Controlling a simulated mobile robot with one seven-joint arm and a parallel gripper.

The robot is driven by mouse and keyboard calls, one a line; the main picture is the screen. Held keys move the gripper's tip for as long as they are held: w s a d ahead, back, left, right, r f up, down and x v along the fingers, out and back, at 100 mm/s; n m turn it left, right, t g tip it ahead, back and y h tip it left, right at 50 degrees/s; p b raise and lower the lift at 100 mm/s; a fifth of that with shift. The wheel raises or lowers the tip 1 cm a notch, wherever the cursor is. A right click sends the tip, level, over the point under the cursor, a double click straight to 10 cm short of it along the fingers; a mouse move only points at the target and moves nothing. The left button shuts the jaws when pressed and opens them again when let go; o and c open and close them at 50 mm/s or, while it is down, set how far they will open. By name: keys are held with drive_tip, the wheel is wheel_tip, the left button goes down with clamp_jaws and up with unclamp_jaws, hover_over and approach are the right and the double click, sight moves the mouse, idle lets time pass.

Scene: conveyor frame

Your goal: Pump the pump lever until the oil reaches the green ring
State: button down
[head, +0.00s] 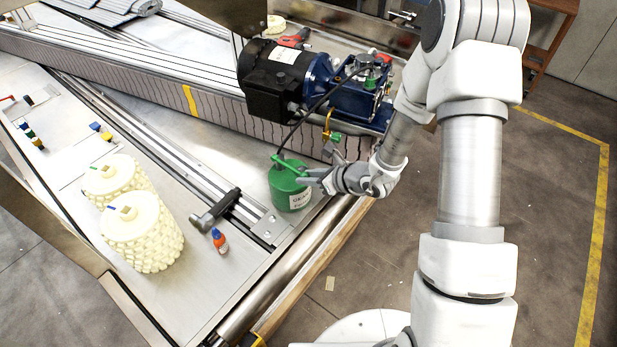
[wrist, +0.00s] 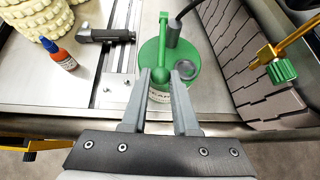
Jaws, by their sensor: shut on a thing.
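A green oil can (head: 286,198) with a white label stands on the metal bench by the front edge; it also shows in the wrist view (wrist: 152,60). Its green pump lever (wrist: 163,36) runs across the top toward me, and shows in the head view (head: 289,166). My gripper (wrist: 160,76) is shut on the near end of the lever, between its fingertips. A black hose (head: 308,118) runs from the can to the blue pump unit (head: 355,102). Small green parts (head: 372,84) show on that unit, but I cannot make out a green ring or the oil level.
A black motor (head: 275,80) adjoins the blue unit. A brass valve with a green knob (wrist: 281,70) sits right of the can. A hammer-like tool (head: 214,211), a small orange-and-blue bottle (head: 219,241) and two cream rollers (head: 143,232) lie or stand to the left.

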drive_tip(key=shift+s+f, duration=0.1)
drive_tip(key=r, duration=0.1)
drive_tip(key=r+p, duration=0.2)
drive_tip(key=shift+w+a+r, duration=0.2)
drive_tip(key=shift+w+a, duration=0.05)
drive_tip(key=shift+w, duration=0.05)
drive_tip(key=shift+w+a+r, duration=0.1)
drive_tip(key=shift+r, duration=0.35)
drive_tip(key=shift+a+r, duration=0.1)
drive_tip(key=shift+r, duration=0.1)
drive_tip(key=c, duration=0.6)
unclamp_jaws()
